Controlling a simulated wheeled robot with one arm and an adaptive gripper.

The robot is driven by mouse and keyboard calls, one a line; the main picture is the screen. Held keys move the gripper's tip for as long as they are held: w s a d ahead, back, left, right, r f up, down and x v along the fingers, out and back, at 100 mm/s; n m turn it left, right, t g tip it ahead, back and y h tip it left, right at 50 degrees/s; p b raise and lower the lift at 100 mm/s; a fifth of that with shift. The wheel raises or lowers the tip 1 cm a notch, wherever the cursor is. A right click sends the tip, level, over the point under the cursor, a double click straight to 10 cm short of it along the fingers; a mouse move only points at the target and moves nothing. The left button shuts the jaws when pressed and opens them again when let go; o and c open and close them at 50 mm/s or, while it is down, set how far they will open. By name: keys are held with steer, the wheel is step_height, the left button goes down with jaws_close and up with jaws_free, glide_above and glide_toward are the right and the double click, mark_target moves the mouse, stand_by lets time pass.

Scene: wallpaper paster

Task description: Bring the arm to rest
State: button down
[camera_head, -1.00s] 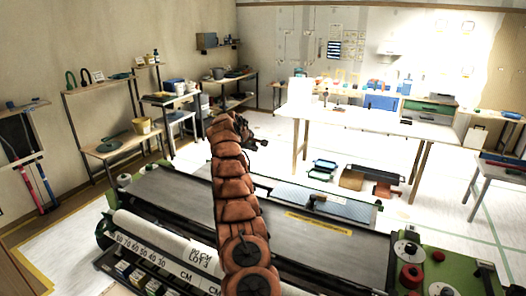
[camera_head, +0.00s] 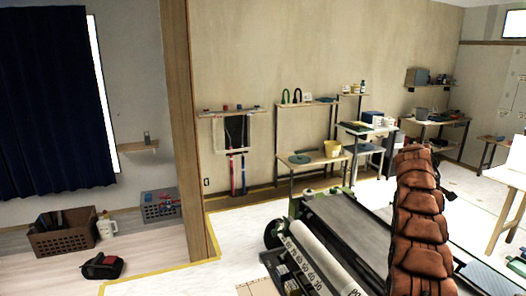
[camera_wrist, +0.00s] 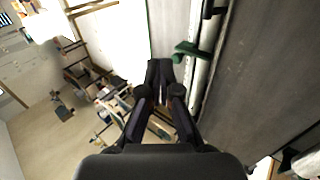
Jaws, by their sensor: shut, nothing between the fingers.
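My arm, in a reddish-brown padded cover, rises at the right of the head view in front of the pasting machine (camera_head: 352,232). My gripper (camera_wrist: 163,66) shows in the wrist view, its dark fingers close together with nothing between them. The fingers point toward a green part (camera_wrist: 188,50) beside a long grey surface. In the head view the gripper itself is hidden behind the arm's cover.
Shelves with tools and a yellow bucket (camera_head: 333,149) stand along the back wall. A wooden post (camera_head: 190,130) divides the room. A brown crate (camera_head: 64,236), a grey crate (camera_head: 160,206) and a dark bag (camera_head: 102,266) lie on the floor at left. White floor lies between.

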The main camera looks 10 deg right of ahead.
steer(key=s+a+r+y, duration=0.1)
steer(key=a+r+y, duration=0.1)
steer(key=a, duration=1.1)
steer(key=s+a+r+y, duration=0.1)
steer(key=a+r, duration=0.1)
steer(key=a, duration=1.1)
steer(key=s+a+y, duration=0.2)
steer(key=s+a, duration=0.6)
steer(key=a, duration=0.5)
steer(key=s+a+f+g+y, duration=0.1)
steer(key=s+a+f, duration=0.2)
steer(key=s+a, duration=0.4)
steer(key=s+a+f+m+g+b, duration=0.1)
steer(key=s+a+f, duration=0.2)
steer(key=s+a, duration=0.4)
steer(key=s+a+f+g+y, duration=0.1)
steer(key=s+a+f, duration=0.2)
steer(key=s, duration=1.6)
steer(key=a, duration=0.4)
steer(key=shift+a+m+y+b, duration=0.25)
steer(key=shift+m+y+b, duration=0.05)
